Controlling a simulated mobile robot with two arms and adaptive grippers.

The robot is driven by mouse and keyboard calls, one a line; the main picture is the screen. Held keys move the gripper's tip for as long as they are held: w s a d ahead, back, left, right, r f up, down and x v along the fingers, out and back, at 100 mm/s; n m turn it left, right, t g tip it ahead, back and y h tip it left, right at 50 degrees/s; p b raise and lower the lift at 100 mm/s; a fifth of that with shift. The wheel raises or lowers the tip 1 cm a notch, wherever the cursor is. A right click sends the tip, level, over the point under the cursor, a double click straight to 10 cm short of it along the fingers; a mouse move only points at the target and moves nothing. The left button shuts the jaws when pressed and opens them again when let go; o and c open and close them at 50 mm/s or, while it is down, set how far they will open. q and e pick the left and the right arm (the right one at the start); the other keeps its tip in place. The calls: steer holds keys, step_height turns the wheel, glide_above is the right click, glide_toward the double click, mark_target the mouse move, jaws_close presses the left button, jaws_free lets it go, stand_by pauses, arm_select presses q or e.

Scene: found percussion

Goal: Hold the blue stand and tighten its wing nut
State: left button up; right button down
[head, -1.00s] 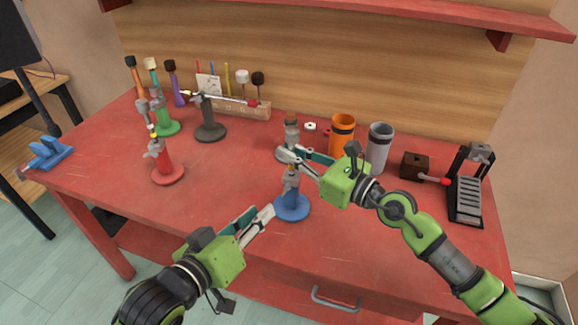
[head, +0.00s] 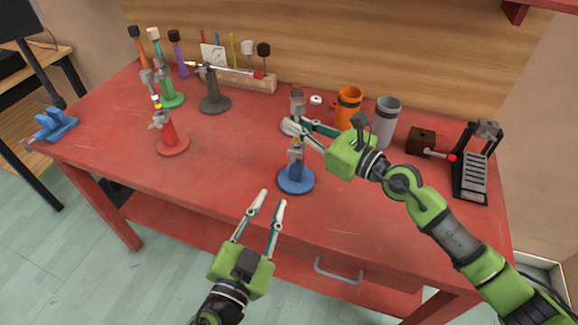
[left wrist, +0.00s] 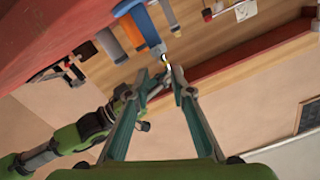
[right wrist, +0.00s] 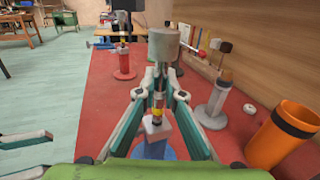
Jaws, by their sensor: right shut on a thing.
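The blue stand (head: 296,180) stands upright on the red table. It has a grey clamp and a yellow part on top. My right gripper (head: 291,127) is shut on the upper part of the stand. In the right wrist view the fingers (right wrist: 160,88) close around a banded neck, with a grey cylinder (right wrist: 163,45) above them. I cannot make out the wing nut clearly. My left gripper (head: 272,196) is open and empty, in front of the stand and apart from it. In the left wrist view the blue stand (left wrist: 145,25) shows beyond its fingertips.
An orange cup (head: 348,108) and a grey cup (head: 385,122) stand to the right of the blue stand. A red stand (head: 172,146) and a dark grey stand (head: 214,101) stand to the left. The table between the blue and red stands is clear.

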mark_target(290, 166)
arm_select(q)
steer(key=x, duration=1.1)
steer(key=shift+w+d, duration=0.3)
steer(key=shift+d, duration=0.05)
jaws_close()
